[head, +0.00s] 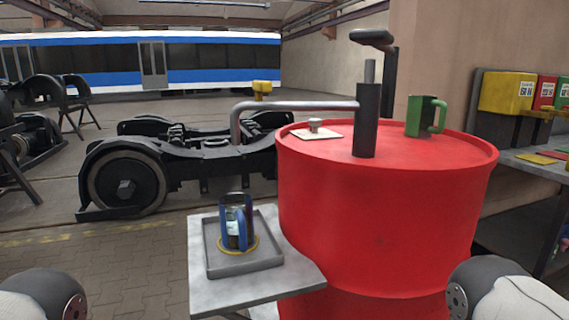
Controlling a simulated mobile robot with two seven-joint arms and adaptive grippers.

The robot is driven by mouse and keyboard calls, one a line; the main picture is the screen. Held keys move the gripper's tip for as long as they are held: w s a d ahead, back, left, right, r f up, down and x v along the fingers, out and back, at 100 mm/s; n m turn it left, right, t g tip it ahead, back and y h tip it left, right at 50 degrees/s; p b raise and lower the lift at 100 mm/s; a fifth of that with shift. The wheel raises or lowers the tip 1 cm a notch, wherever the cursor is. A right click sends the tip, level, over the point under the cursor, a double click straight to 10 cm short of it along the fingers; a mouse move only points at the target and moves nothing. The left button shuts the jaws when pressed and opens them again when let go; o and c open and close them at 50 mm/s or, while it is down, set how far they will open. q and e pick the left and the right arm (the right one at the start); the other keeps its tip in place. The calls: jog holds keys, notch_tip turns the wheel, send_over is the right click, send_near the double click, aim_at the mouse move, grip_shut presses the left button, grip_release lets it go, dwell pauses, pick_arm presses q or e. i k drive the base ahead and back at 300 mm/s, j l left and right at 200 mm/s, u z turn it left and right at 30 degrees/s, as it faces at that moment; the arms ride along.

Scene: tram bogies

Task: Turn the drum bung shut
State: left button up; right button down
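The red drum (380,220) stands upright at the centre right. A small grey knob-like piece, perhaps the bung (315,125), sits on a pale square pad (330,137) on the drum top, left of the pump. I cannot tell whether it is in an opening or how far it is turned. A hand pump with a black body (367,125) rises from the drum top, and its grey spout (290,105) reaches left. Parts of my arms show at the bottom corners. Neither gripper is in view.
A green mug (415,115) stands on the drum top, right of the pump. A small table (305,278) at the drum's left holds a grey tray (265,262) with a blue holder (237,225). A bench (530,165) with bins stands right. A bogie (180,165) lies behind.

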aim_at(314, 123)
jog(key=i+j+z, duration=0.25)
jog(key=j+z, duration=0.15)
jog(key=i+j+z, duration=0.15)
jog(key=j+z, duration=0.3)
jog(key=j, duration=0.25)
jog(key=i+j+z, duration=0.1)
jog(key=j+z, duration=0.3)
jog(key=j, duration=0.2)
jog(key=j+z, duration=0.4)
jog(key=j, duration=0.25)
jog(key=k+j+z, duration=0.15)
jog(key=j+z, duration=0.25)
jog(key=j, duration=0.2)
